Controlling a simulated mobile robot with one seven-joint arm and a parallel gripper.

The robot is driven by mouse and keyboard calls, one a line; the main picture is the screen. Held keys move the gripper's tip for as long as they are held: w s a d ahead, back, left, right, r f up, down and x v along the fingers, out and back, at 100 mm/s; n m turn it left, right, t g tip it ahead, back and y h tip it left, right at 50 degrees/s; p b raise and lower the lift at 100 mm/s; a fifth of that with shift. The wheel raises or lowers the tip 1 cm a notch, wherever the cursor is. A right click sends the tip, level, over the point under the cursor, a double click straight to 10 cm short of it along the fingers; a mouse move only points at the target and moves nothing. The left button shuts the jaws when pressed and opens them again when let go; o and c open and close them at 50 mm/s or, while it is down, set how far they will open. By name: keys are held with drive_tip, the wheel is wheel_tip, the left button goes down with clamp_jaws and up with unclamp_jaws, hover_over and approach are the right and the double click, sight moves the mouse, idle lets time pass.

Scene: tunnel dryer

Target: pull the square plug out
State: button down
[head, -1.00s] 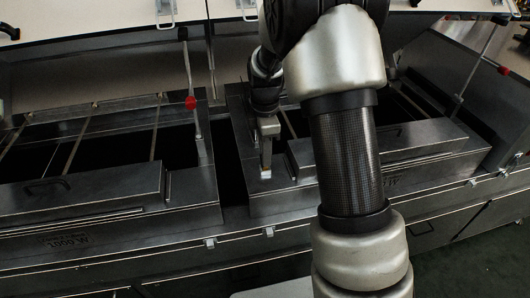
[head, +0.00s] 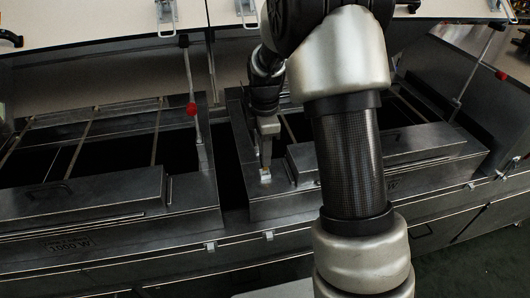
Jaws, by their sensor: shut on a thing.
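My gripper (head: 266,162) points down at the metal top beside the middle gap of the dryer. It is shut on a small pale thing at its fingertips, the square plug (head: 266,177), as far as I can tell. The plug sits at the surface of the dark metal frame (head: 262,206). Most of it is hidden by the fingers, and it is too small to tell how deep it sits. My arm covers the area to the right.
Left and right dryer sections have dark open bays and raised metal covers (head: 85,203). Pale raised lids (head: 90,35) hang above. A dark gap separates the sections.

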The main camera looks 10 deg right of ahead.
drive_tip(key=shift+r+p, duration=1.3)
drive_tip(key=shift+r, duration=0.85)
